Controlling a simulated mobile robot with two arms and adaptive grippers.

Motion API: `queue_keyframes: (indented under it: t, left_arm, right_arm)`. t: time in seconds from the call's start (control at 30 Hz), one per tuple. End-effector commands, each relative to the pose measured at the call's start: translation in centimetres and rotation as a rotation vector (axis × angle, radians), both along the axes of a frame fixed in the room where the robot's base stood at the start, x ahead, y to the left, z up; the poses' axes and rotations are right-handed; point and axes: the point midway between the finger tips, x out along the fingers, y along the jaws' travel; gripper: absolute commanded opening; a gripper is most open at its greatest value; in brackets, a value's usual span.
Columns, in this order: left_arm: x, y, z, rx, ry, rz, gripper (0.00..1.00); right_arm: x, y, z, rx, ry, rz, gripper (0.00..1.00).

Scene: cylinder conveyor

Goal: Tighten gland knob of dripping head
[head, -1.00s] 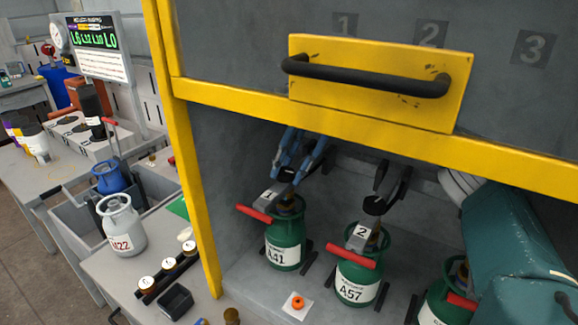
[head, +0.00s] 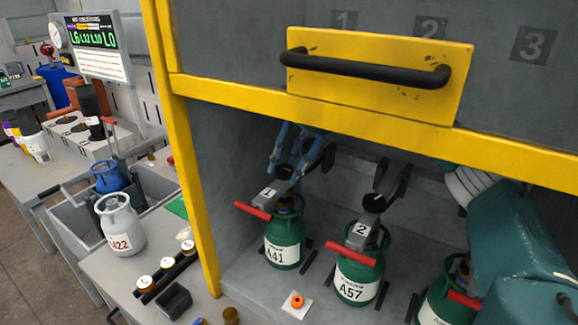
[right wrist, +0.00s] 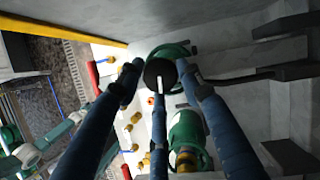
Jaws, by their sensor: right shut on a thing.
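My right gripper (head: 290,165), with blue fingers, is at filling head 1 (head: 270,190) inside the yellow-framed cabinet. It is shut on the black gland knob (head: 285,172) above green cylinder A41 (head: 283,245). In the right wrist view the fingers flank the round black knob (right wrist: 160,75), which bears a white line. Head 2 (head: 363,229) has its own black knob (head: 374,203) above green cylinder A57 (head: 356,280). A third green cylinder (head: 440,305) is partly hidden at the right. No drip can be made out. My left gripper is not in view.
Red handles (head: 253,211) stick out in front of the heads. The yellow cabinet edge (head: 370,130) and drawer handle (head: 365,74) hang above. An orange round piece (head: 297,301) lies on a white card on the cabinet floor. Silver cylinder M22 (head: 119,225) stands on the left bench.

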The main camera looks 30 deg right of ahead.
Motion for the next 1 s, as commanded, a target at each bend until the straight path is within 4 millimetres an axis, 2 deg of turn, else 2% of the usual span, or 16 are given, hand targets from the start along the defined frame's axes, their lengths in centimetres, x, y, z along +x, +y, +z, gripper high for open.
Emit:
queue_keyframes:
  t: [0.43, 0.97, 1.0]
  left_arm:
    - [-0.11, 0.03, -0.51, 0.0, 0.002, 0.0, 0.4]
    - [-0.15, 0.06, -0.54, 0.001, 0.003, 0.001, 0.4]
    - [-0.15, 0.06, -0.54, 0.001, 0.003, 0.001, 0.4]
  right_arm:
    - [0.29, 0.16, 0.51, 0.005, -0.018, -0.22, 0.1]
    - [0.31, 0.14, 0.53, 0.005, -0.018, -0.247, 0.1]
    - [0.31, 0.13, 0.53, 0.004, -0.018, -0.247, 0.42]
